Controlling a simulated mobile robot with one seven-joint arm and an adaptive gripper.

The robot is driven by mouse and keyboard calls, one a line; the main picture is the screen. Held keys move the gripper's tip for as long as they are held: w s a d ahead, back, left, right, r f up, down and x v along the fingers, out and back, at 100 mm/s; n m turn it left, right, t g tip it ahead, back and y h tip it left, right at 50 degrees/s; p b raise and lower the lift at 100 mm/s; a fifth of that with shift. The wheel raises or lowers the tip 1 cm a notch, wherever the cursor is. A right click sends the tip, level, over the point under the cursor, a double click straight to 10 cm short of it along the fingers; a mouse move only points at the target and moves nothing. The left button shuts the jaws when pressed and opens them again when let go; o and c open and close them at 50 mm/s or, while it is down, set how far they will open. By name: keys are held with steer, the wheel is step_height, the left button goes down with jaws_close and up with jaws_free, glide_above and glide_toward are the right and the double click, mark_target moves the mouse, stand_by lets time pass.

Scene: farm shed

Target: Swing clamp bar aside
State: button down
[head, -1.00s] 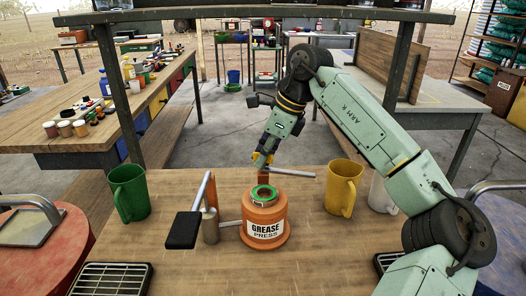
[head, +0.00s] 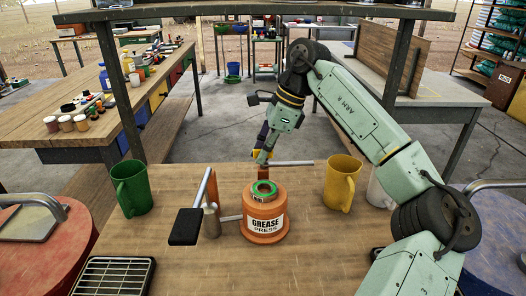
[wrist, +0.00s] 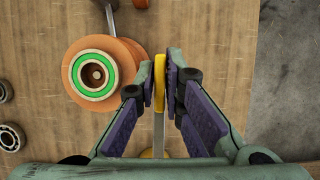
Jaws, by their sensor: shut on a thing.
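The orange grease press (head: 265,222) stands upright on the bench, with a green ring (head: 263,188) around its top opening. It also shows left of the fingers in the wrist view (wrist: 127,53). A thin grey clamp bar (head: 292,163) lies level just behind the press and points right in the head view. My gripper (head: 262,158) is behind the press. In the wrist view my gripper (wrist: 161,80) is shut on the bar's yellow end piece (wrist: 160,70), beside the press. The grey bar (wrist: 159,130) runs back between the fingers. The bar's pivot is unclear.
A black-padded lever (head: 186,227) stands left of the press. A green mug (head: 130,190) is at left and a yellow mug (head: 341,185) at right. Ring-shaped bearings (wrist: 10,137) lie left in the wrist view. The front of the bench is mostly clear.

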steer(key=c, duration=1.7)
jaws_free()
